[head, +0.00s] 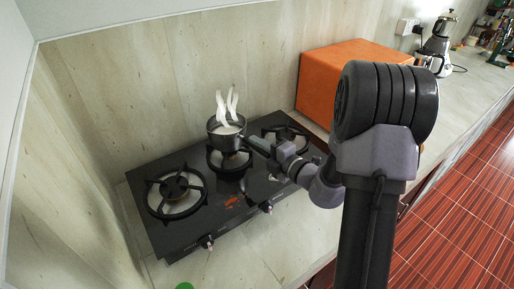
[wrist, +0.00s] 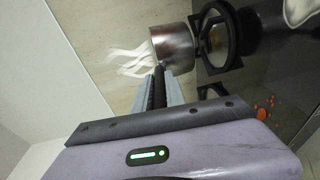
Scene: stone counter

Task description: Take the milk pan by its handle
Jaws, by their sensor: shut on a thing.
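The milk pan (head: 225,135) is a small dark metal pot on the middle burner of the black gas stove in the head view. White steam-like wisps rise from it. In the wrist view the pan's shiny wall (wrist: 174,45) shows beyond the fingertips, with its dark handle (wrist: 159,88) running between the two fingers. My gripper (head: 266,148) reaches in from the right in the head view. In the wrist view my gripper (wrist: 160,90) is shut on the handle, one finger on each side. I cannot tell whether the pan touches the burner.
The black stove (head: 225,205) has three burners, with a left burner (head: 176,194) and a right burner (head: 285,134) free. An orange box (head: 325,75) stands behind at the right. Walls stand behind and at left.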

